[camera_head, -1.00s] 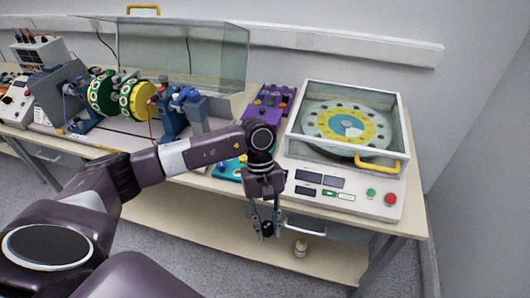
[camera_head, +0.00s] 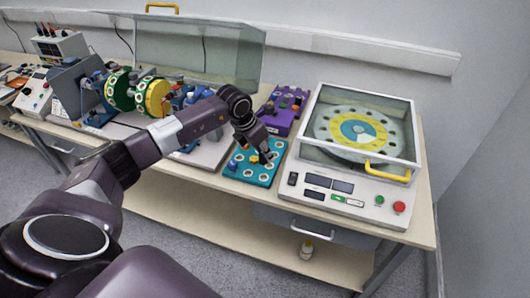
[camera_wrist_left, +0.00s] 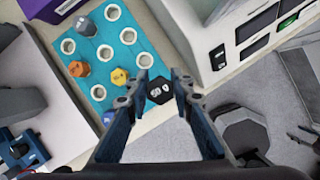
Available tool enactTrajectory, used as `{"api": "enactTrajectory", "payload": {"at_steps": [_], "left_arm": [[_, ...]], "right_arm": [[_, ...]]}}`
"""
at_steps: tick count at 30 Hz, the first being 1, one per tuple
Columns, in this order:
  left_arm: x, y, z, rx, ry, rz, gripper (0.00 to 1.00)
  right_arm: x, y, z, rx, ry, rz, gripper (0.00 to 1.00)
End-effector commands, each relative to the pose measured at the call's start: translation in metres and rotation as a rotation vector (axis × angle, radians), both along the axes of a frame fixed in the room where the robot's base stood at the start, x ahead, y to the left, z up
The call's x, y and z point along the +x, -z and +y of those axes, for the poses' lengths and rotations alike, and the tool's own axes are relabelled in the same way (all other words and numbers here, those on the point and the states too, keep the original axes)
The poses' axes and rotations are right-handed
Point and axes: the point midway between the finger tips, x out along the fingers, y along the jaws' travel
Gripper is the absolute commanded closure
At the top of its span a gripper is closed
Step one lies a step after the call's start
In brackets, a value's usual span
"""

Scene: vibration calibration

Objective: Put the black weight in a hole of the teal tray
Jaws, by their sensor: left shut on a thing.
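The black weight (camera_wrist_left: 159,91) is dark with white markings and sits between the fingertips of my left gripper (camera_wrist_left: 152,88) in the left wrist view. In the head view I cannot clearly make it out at the left gripper (camera_head: 266,153). The teal tray (camera_head: 272,171) lies flat on the table below that gripper. It also shows in the left wrist view (camera_wrist_left: 123,55), with several white-rimmed holes, some empty. An orange weight (camera_wrist_left: 78,69), a yellow weight (camera_wrist_left: 119,76) and a grey weight (camera_wrist_left: 86,27) stand in it. The right gripper is out of view.
A glass-lidded machine (camera_head: 355,195) with a yellow handle stands right of the tray. A purple tray (camera_head: 282,105) lies behind it. A rig with green and yellow discs (camera_head: 155,97) is at the left.

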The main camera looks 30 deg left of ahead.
Motion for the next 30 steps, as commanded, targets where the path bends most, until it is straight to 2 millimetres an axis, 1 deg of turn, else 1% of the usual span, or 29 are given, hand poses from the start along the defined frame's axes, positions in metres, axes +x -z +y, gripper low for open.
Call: {"api": "enactTrajectory", "payload": {"at_steps": [4, 8, 22, 26, 30], "left_arm": [[0.001, 0.003, 0.001, -0.001, -0.018, 0.0, 1.0], [0.001, 0.01, 0.001, -0.001, -0.016, 0.001, 1.0], [0.001, 0.052, 0.001, -0.001, -0.014, 0.001, 1.0], [0.001, 0.057, 0.001, -0.001, -0.014, 0.0, 1.0], [0.001, 0.058, 0.001, -0.001, -0.014, 0.0, 1.0]], "right_arm": [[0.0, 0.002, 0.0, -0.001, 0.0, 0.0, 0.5], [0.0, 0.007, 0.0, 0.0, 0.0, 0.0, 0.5], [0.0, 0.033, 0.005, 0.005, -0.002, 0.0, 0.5], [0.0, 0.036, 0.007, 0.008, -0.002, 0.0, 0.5], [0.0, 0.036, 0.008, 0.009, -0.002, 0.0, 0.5]]}}
